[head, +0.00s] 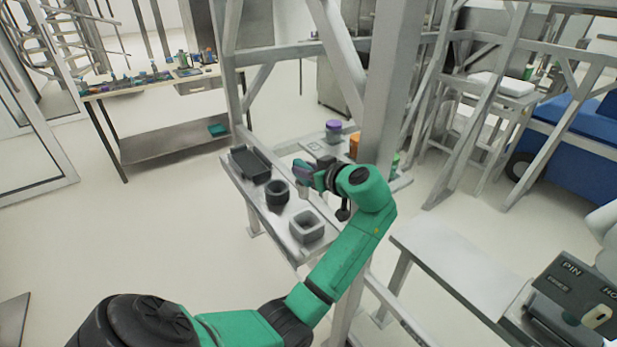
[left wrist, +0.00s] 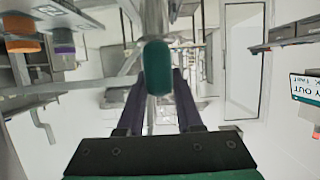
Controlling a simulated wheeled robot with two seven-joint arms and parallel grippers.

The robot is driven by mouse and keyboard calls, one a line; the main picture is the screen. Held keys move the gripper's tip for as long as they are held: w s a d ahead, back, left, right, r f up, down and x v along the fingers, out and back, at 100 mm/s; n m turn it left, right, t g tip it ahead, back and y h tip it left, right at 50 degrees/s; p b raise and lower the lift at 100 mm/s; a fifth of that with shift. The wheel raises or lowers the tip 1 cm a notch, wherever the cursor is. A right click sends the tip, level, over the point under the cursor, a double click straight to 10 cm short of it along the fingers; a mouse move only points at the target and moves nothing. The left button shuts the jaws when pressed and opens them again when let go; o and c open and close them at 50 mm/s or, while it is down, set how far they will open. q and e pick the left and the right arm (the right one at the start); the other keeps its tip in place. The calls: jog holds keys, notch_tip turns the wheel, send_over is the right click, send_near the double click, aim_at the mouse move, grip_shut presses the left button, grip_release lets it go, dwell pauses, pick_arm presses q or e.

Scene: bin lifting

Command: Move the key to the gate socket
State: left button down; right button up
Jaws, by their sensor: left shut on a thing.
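My left gripper (head: 308,174) is over the narrow grey shelf, shut on a small teal piece. In the left wrist view the teal, rounded piece (left wrist: 158,80) stands between the two dark fingers (left wrist: 158,95); I take it to be the key, but its shaft cannot be made out. A grey box (head: 575,295) lettered "PIN" with a pale knob stands at the lower right in the head view. A white sign (left wrist: 306,88) ending in "OUT" is at the right edge of the left wrist view. I cannot tell which part is the gate socket. My right gripper is not in view.
A grey frame post (head: 392,80) rises just behind my arm. A bare bench (head: 450,262) lies to the right.

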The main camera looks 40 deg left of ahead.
aim_at(307, 192)
pick_arm(q)
jog(key=shift+s+d+f+b, duration=0.15)
jog(key=shift+d+f+b, duration=0.15)
jog(key=shift+d, duration=0.25)
jog(key=shift+s+d+f+b, duration=0.15)
jog(key=shift+d+f+b, duration=0.1)
jog(key=shift+d, duration=0.3)
jog(key=shift+a+f+b, duration=0.1)
jog(key=shift+f+b, duration=0.25)
jog(key=shift+f, duration=0.25)
jog(key=f+b, duration=0.1)
jog(key=f, duration=0.1)
jog(key=a+f+b, duration=0.1)
jog(key=f+b, duration=0.1)
jog(key=shift+w+f, duration=0.2)
jog(key=shift+f, duration=0.05)
jog(key=shift+d+f, duration=0.1)
jog(key=shift+d, duration=0.1)
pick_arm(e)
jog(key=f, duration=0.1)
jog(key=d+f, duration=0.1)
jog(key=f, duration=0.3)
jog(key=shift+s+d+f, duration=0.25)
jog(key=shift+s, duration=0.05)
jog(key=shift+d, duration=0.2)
